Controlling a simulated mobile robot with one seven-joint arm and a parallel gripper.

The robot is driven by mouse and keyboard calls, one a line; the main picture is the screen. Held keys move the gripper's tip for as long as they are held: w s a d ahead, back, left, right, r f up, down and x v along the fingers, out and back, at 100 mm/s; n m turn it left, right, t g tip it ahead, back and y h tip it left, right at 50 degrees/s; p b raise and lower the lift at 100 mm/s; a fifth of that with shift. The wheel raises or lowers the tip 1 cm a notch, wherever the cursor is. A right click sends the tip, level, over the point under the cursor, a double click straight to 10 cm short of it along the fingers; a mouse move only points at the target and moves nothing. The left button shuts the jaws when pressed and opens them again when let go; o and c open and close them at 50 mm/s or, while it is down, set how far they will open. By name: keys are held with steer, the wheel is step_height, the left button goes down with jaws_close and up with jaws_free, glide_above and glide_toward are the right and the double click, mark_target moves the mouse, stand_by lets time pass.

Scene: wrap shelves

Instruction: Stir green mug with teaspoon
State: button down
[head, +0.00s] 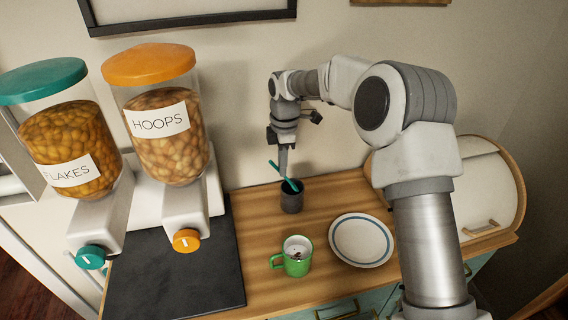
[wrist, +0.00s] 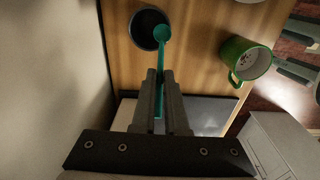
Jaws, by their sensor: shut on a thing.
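A teal teaspoon (head: 288,180) is held in my gripper (head: 284,172), which is shut on it. The spoon is tilted, with one end at the mouth of a small dark cup (head: 291,201). In the wrist view the fingers (wrist: 161,75) close around the teaspoon (wrist: 161,55), and its round end overlaps the right part of the dark cup (wrist: 148,20). I cannot tell how far it is inside. The green mug (head: 297,266) stands upright nearer the front, with white and dark contents; it also shows in the wrist view (wrist: 236,52). My gripper is apart from the mug.
A white plate with a blue ring (head: 361,241) lies right of the mug. Two cereal dispensers (head: 160,124) and a dark slab (head: 180,278) are on the left. A bread box (head: 478,190) stands on the right. The wall is close behind the cup.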

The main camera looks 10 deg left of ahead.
steer(key=s+d+r+y+p, duration=0.1)
steer(key=s+d+r+p, duration=0.15)
steer(key=s, duration=0.35)
steer(key=s+d+r+p, duration=0.1)
steer(key=s+r+p, duration=0.1)
steer(key=s+p, duration=0.3)
steer(key=s+d+r+y+p, duration=0.1)
steer(key=s+d+r+p, duration=0.15)
steer(key=s, duration=0.45)
steer(key=shift+g, duration=0.3)
steer(key=b+x, duration=0.3)
steer(key=x, duration=0.1)
steer(key=d+b+x, duration=0.1)
steer(key=b+x, duration=0.2)
steer(key=x, duration=0.2)
steer(key=w+d+b+x, duration=0.1)
steer(key=b+x, duration=0.3)
steer(key=shift+d+f, duration=0.2)
steer(key=shift+f, duration=0.3)
